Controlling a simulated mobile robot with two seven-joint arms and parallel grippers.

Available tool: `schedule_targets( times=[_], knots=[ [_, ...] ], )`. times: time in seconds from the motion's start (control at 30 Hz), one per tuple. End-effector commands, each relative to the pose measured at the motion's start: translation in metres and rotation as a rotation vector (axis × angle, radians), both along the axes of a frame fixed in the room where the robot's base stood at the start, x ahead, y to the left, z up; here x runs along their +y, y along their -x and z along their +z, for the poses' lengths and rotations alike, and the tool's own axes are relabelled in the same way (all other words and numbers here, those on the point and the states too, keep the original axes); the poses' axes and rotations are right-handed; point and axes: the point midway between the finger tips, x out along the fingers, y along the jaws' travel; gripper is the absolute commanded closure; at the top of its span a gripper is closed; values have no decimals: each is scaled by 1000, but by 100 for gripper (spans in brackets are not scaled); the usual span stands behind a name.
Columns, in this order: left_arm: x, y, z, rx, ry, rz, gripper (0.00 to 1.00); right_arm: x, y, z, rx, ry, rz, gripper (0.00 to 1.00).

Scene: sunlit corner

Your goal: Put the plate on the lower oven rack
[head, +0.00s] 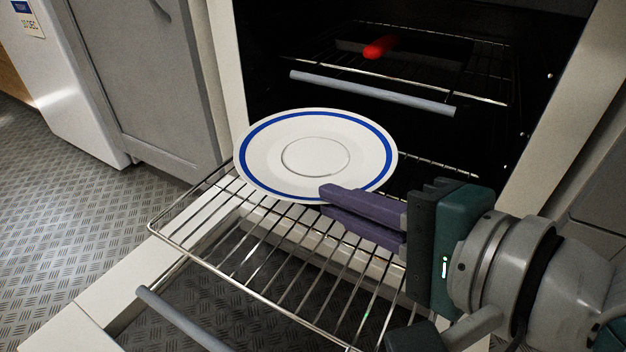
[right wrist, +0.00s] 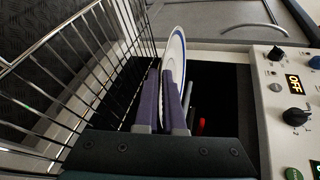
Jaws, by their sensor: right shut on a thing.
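A white plate with a blue ring (head: 315,155) is held about level over the pulled-out lower oven rack (head: 262,287), near its inner part. My right gripper (head: 325,202) is shut on the plate's near rim. In the right wrist view, the gripper fingers (right wrist: 165,85) pinch the plate (right wrist: 175,48), seen edge-on, and the rack's wire bars (right wrist: 85,50) run along the left. In the head view I cannot tell whether the plate touches the rack. My left gripper is not in view.
An upper rack (head: 330,78) inside holds a dark pan with a red handle (head: 381,47). The control panel (right wrist: 284,95) is at right in the wrist view.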

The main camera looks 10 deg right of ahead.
Motion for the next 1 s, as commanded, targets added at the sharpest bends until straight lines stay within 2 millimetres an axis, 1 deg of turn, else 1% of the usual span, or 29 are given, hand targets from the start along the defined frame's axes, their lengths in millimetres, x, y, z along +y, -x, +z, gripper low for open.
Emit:
schedule_targets(
  times=[0.03,0.1,0.2,0.43,0.6,0.67,1.0],
  knots=[
    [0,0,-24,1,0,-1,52,0,-1,-26,-5,2,1,100],
    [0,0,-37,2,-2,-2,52,0,-1,-43,-5,2,1,100],
    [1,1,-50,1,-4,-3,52,0,-1,-59,-6,0,0,100],
    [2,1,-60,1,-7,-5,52,0,-1,-73,-5,-1,0,100],
    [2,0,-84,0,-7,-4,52,0,-1,-102,-6,2,1,100],
    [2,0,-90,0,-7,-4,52,0,0,-110,-5,0,0,100],
    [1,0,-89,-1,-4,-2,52,0,0,-109,-4,-1,1,100]
  ],
)
